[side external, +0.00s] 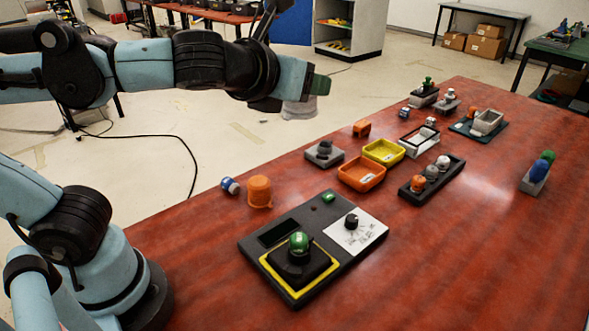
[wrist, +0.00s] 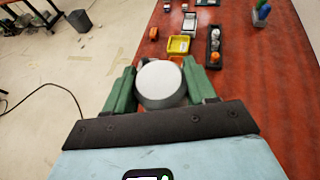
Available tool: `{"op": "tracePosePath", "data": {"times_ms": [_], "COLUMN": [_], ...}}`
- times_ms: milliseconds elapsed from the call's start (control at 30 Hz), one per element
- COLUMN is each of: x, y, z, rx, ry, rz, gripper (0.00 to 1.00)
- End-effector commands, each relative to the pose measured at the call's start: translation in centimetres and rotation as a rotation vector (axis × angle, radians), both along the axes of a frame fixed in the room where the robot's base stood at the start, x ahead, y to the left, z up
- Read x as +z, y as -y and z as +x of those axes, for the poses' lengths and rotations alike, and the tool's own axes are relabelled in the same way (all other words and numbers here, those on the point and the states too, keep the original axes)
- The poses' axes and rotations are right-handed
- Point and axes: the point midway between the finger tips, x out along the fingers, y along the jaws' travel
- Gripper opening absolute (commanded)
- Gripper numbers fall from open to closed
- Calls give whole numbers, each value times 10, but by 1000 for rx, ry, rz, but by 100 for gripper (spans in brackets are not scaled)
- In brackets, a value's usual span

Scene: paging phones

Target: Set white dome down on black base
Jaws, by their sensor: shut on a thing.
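My gripper (side external: 316,86) is high above the table's far left edge in the side view. In the wrist view its green fingers are shut on a pale, round-topped thing that looks like the white dome (wrist: 160,82). Several dark parts could be the black base, and I cannot tell which is meant. A black panel (side external: 262,235) lies nearest and carries a green ball on a black mount (side external: 299,262). A grey plate with a black knob (side external: 324,149) sits farther back. The held dome hides part of the table in the wrist view.
A black tray (side external: 445,180) holds orange, grey and white knobs. Orange (side external: 362,184) and yellow (side external: 397,160) trays are beside it. An orange cup (side external: 260,191) stands at the left edge. The table's right front (side external: 480,270) is clear.

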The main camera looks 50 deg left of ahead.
Motion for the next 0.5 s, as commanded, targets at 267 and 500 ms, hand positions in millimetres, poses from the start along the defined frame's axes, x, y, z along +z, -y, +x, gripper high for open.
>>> {"op": "tracePosePath", "data": {"times_ms": [267,500], "x": [0,0], "y": [21,37], "z": [-16,-30], "rx": [-5,-5], "ry": [1,1], "rz": [1,0], "gripper": [15,15]}}
